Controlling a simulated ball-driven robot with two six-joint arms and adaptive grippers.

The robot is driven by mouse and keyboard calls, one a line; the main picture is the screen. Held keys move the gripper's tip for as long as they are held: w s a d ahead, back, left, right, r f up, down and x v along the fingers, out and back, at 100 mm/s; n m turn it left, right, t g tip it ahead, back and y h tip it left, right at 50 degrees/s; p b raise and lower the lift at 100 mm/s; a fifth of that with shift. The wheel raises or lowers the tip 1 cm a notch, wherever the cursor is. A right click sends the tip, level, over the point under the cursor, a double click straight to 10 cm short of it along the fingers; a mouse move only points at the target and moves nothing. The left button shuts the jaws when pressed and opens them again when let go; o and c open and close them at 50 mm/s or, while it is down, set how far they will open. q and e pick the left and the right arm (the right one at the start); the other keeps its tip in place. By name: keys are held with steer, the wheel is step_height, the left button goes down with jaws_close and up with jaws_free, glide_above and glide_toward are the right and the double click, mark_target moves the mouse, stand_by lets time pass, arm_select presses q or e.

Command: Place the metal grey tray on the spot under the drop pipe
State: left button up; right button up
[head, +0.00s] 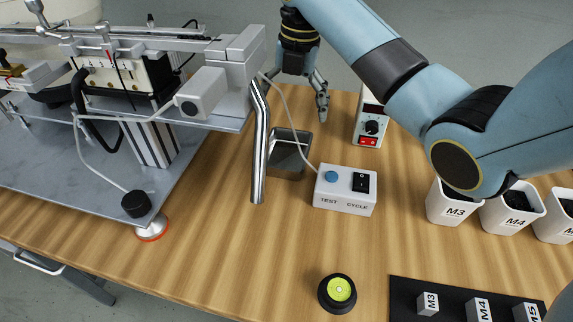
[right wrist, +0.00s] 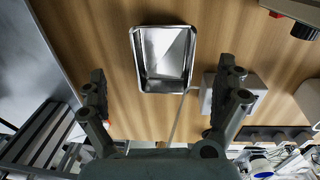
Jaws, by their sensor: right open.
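The metal grey tray (head: 291,153) stands on the wooden table, behind the lower end of the drop pipe (head: 260,150) and left of the test box. The pipe hides part of its left side in the head view. In the right wrist view the tray (right wrist: 163,60) is empty and lies beyond the fingertips, between them across. My right gripper (head: 320,98) is behind the tray, above the table's back edge. In the wrist view its two fingers (right wrist: 166,85) are spread with nothing between them. My left gripper is not seen.
The TEST/CYCLE box (head: 345,190) with its cable stands close right of the tray. A control box (head: 370,125) stands behind it. The gantry machine (head: 185,118) fills the left. White bins (head: 452,203) stand right. A round green-topped level (head: 338,291) sits in front. The table before the pipe is clear.

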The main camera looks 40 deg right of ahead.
glide_above(289, 150)
steer(key=f, duration=0.4)
steer(key=shift+w+d+f, duration=0.1)
steer(key=shift+d+f, duration=0.1)
steer(key=shift+f, duration=0.1)
step_height(289, 150, down, 5)
steer(key=shift+a+f+b, duration=0.15)
steer(key=shift+f+b, duration=0.05)
steer(key=shift+b, duration=0.4)
steer(key=shift+r, duration=0.1)
steer(key=c, duration=1.1)
